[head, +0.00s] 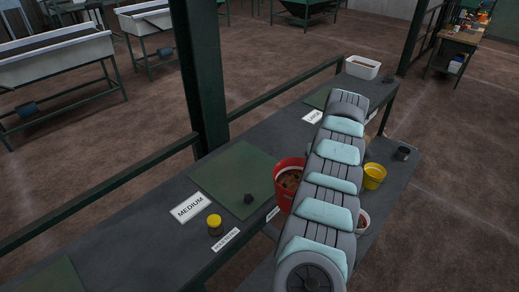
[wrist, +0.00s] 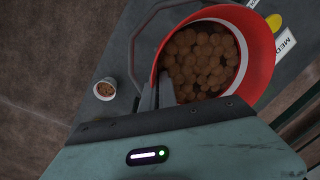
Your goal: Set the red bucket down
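The red bucket (head: 281,190) is in the head view, partly hidden behind my arm, at the front edge of the grey bench near the green mat (head: 232,172). In the wrist view the red bucket (wrist: 262,62) is seen from above, full of brown round pieces, with its grey handle folded out to the left. My gripper (wrist: 158,92) has its fingers on either side of the bucket's left rim, closed on the wall. In the head view the gripper is hidden by my arm. I cannot tell whether the bucket's base touches anything.
A yellow bucket (head: 375,172), a small white pot (wrist: 105,88) and a dark cup (head: 402,153) stand on the lower shelf. A green post (head: 203,80) rises behind.

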